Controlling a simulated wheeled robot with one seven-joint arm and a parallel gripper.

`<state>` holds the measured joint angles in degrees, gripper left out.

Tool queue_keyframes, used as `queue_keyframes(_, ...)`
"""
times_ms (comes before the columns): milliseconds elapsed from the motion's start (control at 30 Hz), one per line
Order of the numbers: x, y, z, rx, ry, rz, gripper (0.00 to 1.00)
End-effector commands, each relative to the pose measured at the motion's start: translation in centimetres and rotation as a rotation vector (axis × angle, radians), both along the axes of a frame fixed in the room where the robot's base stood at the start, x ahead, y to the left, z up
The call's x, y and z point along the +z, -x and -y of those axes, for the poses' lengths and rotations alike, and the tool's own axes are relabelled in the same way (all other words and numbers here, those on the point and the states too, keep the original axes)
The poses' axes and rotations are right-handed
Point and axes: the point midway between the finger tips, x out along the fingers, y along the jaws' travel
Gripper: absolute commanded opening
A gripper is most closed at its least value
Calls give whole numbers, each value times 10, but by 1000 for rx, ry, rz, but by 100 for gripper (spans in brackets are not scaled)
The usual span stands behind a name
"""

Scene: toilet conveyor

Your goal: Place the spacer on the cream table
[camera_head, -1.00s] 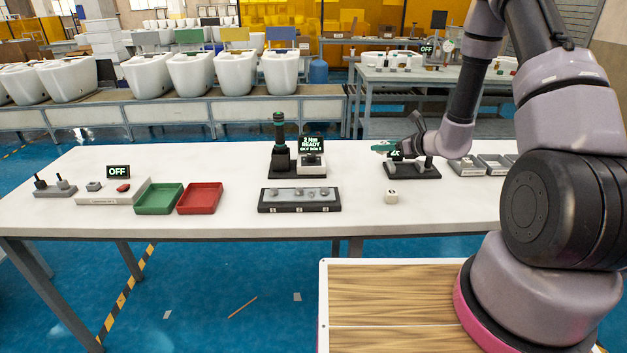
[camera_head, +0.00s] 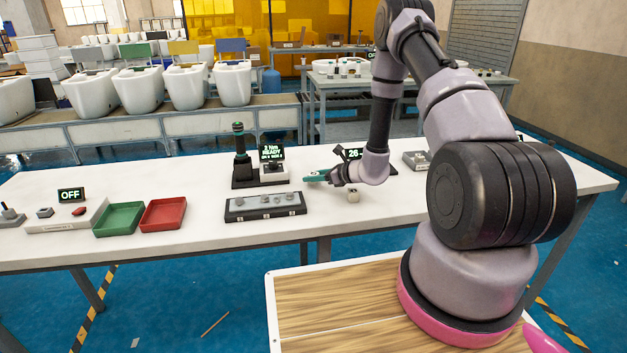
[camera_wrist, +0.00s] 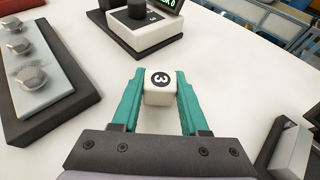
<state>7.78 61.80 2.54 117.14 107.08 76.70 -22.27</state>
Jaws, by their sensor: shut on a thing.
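The spacer is a small white block (camera_wrist: 158,87) with a dark disc and a 3 on it. In the wrist view it sits between the teal fingertips of my gripper (camera_wrist: 159,98), which is shut on it. In the head view my gripper (camera_head: 320,176) points left, over the table to the right of the torque device. The spacer is hardly visible there. The pale cream-white table (camera_head: 215,180) runs across the head view. Whether the spacer touches the tabletop is unclear.
Green (camera_head: 120,218) and red (camera_head: 163,214) bins are farther left. Clear tabletop lies around the small block.

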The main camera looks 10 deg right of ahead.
Motion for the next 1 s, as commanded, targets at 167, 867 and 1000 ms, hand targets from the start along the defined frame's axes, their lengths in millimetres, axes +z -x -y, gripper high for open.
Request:
queue_keyframes(167,-12,0,0,0,0,0,0)
queue_keyframes(867,-12,0,0,0,-1,1,74)
queue_keyframes(1000,-7,7,8,-1,0,0,74)
